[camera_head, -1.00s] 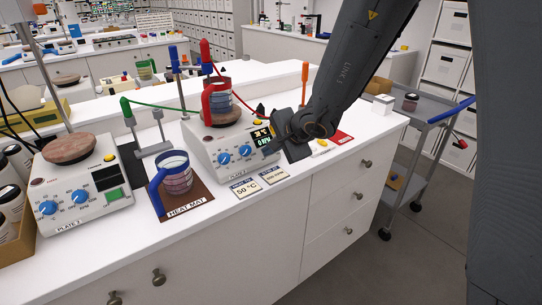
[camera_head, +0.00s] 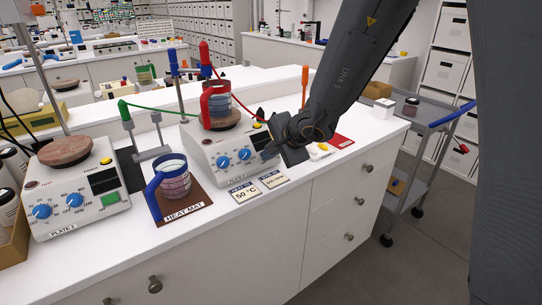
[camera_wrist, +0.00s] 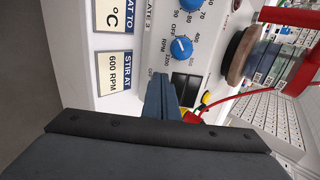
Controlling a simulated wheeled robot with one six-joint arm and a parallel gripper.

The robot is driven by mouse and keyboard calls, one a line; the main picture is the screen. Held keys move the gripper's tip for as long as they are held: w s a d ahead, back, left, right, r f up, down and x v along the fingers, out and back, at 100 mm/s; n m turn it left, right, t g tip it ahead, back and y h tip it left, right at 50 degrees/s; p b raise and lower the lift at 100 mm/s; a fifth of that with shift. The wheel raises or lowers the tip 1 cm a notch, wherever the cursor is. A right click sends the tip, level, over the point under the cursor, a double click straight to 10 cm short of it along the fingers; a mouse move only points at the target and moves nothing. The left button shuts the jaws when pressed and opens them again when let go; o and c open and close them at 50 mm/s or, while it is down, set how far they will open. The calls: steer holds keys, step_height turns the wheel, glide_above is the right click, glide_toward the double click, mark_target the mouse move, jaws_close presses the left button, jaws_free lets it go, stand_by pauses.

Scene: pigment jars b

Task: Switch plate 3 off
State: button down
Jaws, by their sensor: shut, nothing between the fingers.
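Plate 3 (camera_head: 215,163) is a white hotplate with two blue knobs, in the middle of the bench. Its display (camera_head: 261,138) is dark, and it is also dark in the wrist view (camera_wrist: 186,88). A yellow button (camera_wrist: 208,100) sits beside the display. My gripper (camera_wrist: 160,82) is shut and empty, its fingertips at the front panel, below the display and right of the knobs as the panel stands. The fingers hide the power switch there; I cannot tell whether they touch it. A jug with a red handle (camera_head: 207,103) stands on the plate's round top.
Plate 2 (camera_head: 90,215), with a green switch, is at the left. A blue-handled jug (camera_head: 157,190) stands on the heat mat (camera_head: 183,213). Label cards (camera_head: 245,192) lie before plate 3. A red cable (camera_head: 236,93) hangs near my arm.

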steer(key=p+v, duration=0.2)
steer(key=v, duration=0.9)
steer(key=shift+s+r, duration=0.2)
steer(key=shift+r, duration=0.1)
steer(key=shift+d, duration=0.1)
steer(key=s+d+f+n+g+h, duration=0.2)
steer(key=s+d+f+n, duration=0.3)
steer(key=s, duration=0.4)
steer(key=s+d+f+n+g+h, duration=0.3)
steer(key=s+d+f+n+g, duration=0.1)
steer(key=s+d, duration=0.4)
steer(key=shift+s+d+f+n+g, duration=0.15)
steer(key=shift+s+f+n+g, duration=0.15)
steer(key=shift+s+f+n, duration=0.7)
steer(key=shift+w+r, duration=0.1)
steer(key=shift+w, duration=0.2)
